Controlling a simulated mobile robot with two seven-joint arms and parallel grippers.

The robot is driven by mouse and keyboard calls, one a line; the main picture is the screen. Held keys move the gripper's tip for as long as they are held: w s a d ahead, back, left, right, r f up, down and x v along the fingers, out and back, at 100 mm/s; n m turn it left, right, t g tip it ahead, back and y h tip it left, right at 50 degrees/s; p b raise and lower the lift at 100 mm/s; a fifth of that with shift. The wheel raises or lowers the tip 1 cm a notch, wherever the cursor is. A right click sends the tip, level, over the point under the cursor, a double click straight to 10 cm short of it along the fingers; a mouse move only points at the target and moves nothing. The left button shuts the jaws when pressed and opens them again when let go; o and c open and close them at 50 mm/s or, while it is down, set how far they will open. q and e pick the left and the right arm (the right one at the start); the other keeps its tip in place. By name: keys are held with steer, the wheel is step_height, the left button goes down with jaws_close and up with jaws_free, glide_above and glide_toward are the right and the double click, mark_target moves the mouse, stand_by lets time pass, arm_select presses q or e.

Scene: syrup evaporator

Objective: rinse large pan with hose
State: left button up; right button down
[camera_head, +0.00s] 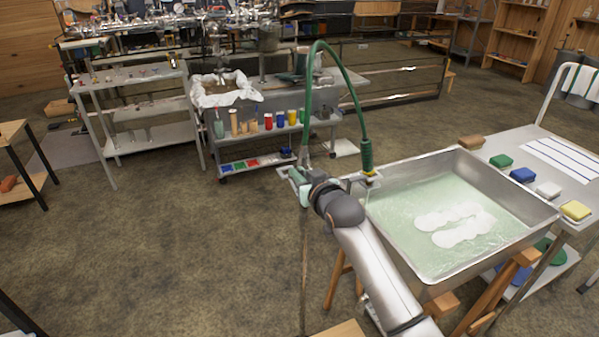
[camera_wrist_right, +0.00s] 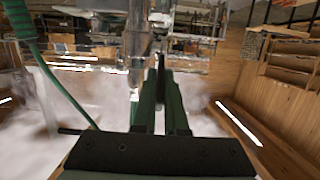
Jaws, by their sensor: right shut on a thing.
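The large pan (camera_head: 396,250) is a wide metal tray at right, on a wooden stand. It holds pale greenish liquid with white foam patches (camera_head: 455,224). The green hose (camera_head: 345,76) arches from a thick dark green fitting (camera_head: 366,155) at the pan's far left corner over to my right gripper (camera_head: 298,178). That gripper is left of the pan, outside its rim, and shut on the hose's end. In the wrist view its green fingers (camera_wrist_right: 160,85) are close together, and the hose (camera_wrist_right: 30,48) runs along the left. The exact grip is unclear. My left gripper does not show.
Coloured sponges, including a green one (camera_head: 501,160) and a yellow one (camera_head: 575,210), lie on the metal table beside the pan. A cart with bottles (camera_head: 268,121) and a shelf table (camera_head: 130,75) stand behind. The floor (camera_head: 180,240) at left is open.

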steer(key=c, duration=1)
jaws_free()
steer(key=shift+o, duration=0.2)
steer(key=shift+s, duration=0.1)
steer(key=v, duration=1.2)
steer(key=shift+s+d, duration=0.1)
